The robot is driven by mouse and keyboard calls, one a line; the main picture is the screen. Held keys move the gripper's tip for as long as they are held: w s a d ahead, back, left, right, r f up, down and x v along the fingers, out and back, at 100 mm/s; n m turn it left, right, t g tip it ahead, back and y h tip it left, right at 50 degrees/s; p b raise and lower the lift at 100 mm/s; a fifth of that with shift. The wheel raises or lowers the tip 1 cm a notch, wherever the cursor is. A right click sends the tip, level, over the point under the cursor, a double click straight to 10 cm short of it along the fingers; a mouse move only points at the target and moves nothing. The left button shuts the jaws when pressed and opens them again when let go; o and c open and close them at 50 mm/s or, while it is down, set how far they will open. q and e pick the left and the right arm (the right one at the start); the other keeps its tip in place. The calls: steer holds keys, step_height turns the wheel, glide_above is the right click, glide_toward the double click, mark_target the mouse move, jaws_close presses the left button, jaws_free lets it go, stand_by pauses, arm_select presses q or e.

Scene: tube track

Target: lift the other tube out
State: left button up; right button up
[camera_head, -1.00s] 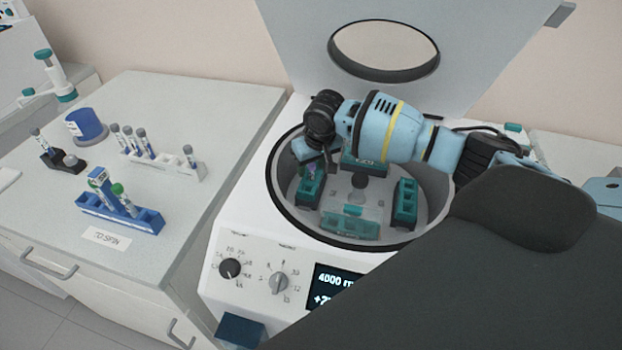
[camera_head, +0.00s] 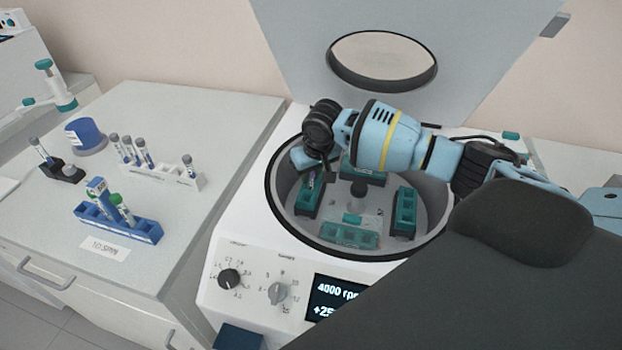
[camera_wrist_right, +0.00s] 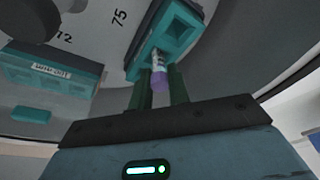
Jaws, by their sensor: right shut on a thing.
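The open centrifuge (camera_head: 282,235) has teal buckets inside its round bowl. A tube with a purple cap (camera_wrist_right: 159,80) sits in the left teal bucket (camera_head: 308,198); the same bucket shows in the right wrist view (camera_wrist_right: 172,38). My right gripper (camera_wrist_right: 160,90) reaches into the bowl over this bucket, its two fingers shut on the purple-capped tube near the cap. The tube's lower part is hidden in the bucket. In the head view the arm hides most of the gripper. My left gripper is not in view.
The other teal buckets (camera_head: 405,212) stand around the hub. The raised lid (camera_head: 480,60) is behind the arm. On the left bench are a blue rack (camera_head: 148,232) with tubes, a white rack (camera_head: 165,180) and a blue-lidded jar (camera_head: 85,137).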

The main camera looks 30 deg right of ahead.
step_height(320, 180, up, 9)
steer(key=shift+f+p, duration=0.2)
steer(key=shift+p, duration=0.1)
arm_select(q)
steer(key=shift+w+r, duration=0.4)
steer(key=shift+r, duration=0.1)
arm_select(e)
steer(key=shift+r, duration=0.45)
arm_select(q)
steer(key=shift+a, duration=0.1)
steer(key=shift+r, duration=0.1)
arm_select(e)
steer(key=shift+r, duration=0.1)
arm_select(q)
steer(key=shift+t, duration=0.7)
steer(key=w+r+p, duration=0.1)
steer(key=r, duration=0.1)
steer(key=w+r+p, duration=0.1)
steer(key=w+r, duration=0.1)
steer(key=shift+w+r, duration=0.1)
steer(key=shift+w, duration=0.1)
arm_select(e)
step_height(320, 180, up, 4)
steer(key=shift+r, duration=0.25)
steer(key=shift+f, duration=0.1)
